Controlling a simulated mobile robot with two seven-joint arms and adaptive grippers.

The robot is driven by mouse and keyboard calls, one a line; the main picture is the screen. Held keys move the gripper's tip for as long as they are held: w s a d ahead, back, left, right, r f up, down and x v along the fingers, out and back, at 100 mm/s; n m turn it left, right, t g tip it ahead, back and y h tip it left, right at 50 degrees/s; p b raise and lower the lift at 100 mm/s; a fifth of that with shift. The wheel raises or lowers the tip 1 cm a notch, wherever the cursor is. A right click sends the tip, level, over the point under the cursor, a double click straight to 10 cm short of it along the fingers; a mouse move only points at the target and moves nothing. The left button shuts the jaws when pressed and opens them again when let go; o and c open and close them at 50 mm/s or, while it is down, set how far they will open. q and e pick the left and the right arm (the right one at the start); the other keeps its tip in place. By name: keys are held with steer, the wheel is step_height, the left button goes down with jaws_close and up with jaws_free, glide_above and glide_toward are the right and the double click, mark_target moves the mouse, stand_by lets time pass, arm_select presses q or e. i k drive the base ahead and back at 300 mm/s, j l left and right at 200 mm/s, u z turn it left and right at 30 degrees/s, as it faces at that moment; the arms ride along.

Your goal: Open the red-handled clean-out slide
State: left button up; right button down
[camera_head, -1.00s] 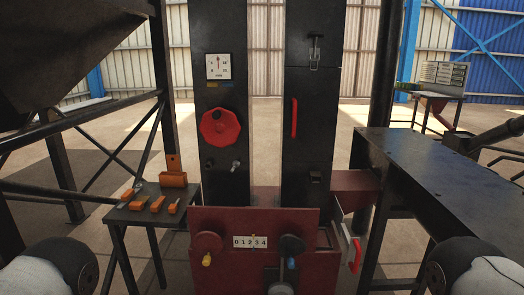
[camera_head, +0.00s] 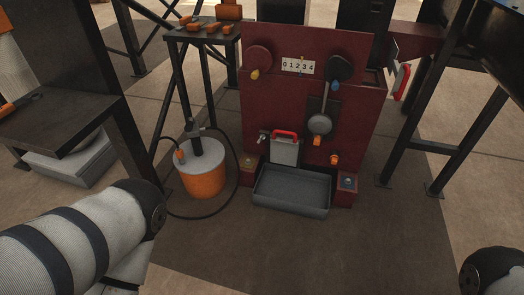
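A grey slide plate (camera_head: 284,151) with a red handle (camera_head: 285,134) sits low on the front of the dark red press base (camera_head: 270,103), just above a grey tray. A second red handle (camera_head: 402,82) is on a pale plate at the right side of the press. Which one is the clean-out slide is not labelled; the low one is above the tray. My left arm shows at the lower left and a small part of my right arm at the lower right. Neither gripper's fingers are in the frame, and both arms are apart from the press.
The grey tray (camera_head: 292,193) stands on the floor before the press. An orange and white bucket (camera_head: 203,170) with a pump and black hose stands left of it. A small table (camera_head: 176,33) holds orange-handled tools. The floor in front is clear.

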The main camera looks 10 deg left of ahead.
mark_target(284, 151)
steer(key=i+j+z, duration=0.2)
steer(key=i, duration=0.45)
steer(key=i+j+z, duration=0.2)
steer(key=i+j, duration=0.3)
steer(key=i+j+z, duration=0.2)
steer(key=i+j, duration=0.3)
steer(key=i, duration=0.15)
